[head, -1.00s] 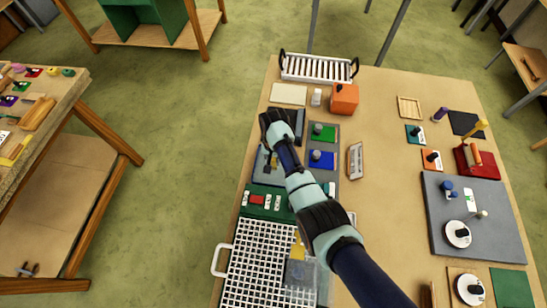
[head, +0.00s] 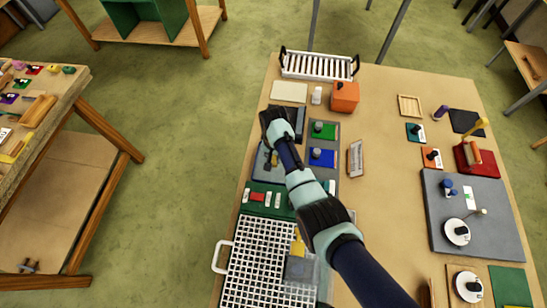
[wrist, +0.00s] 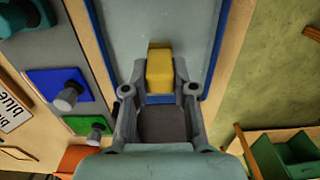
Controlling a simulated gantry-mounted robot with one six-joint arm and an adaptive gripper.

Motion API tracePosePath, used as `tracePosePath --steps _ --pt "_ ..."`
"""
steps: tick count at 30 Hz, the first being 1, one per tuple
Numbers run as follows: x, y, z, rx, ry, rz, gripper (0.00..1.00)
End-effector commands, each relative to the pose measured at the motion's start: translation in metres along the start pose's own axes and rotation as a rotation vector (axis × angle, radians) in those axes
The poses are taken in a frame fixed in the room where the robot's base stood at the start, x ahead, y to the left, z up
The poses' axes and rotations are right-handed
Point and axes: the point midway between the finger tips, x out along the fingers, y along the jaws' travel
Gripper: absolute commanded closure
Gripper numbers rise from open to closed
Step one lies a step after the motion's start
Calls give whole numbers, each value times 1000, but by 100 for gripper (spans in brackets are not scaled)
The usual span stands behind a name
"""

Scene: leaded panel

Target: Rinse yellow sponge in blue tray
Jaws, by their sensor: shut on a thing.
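My gripper (wrist: 160,95) is shut on the yellow sponge (wrist: 160,68) in the wrist view. The sponge sticks out beyond the fingertips. It is over the blue tray (wrist: 217,50), whose blue rim frames a grey inside. I cannot tell whether the sponge touches the tray's inside.
Blue (head: 322,157) and green (head: 322,131) squares with grey knobs lie right of my arm. An orange box (head: 345,96) and white rack (head: 318,66) stand at the back. A white grid rack (head: 258,268) is at the front.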

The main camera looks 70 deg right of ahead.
Motion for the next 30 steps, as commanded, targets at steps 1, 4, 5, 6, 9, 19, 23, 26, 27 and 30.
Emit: tracePosePath --steps 1,4,5,6,9,19,23,26,27,30 --pt "1 0 -1 0 0 0 100" --pt "1 0 -3 0 0 0 100" --pt "1 0 -4 0 0 0 100" --pt "1 0 -4 0 0 0 100" --pt "1 0 -6 0 0 0 100" --pt "0 0 -11 0 0 0 100" --pt "0 0 -11 0 0 0 100" --pt "0 0 -11 0 0 0 100" --pt "0 0 -10 0 0 0 100" --pt "-1 0 -9 0 0 0 100"
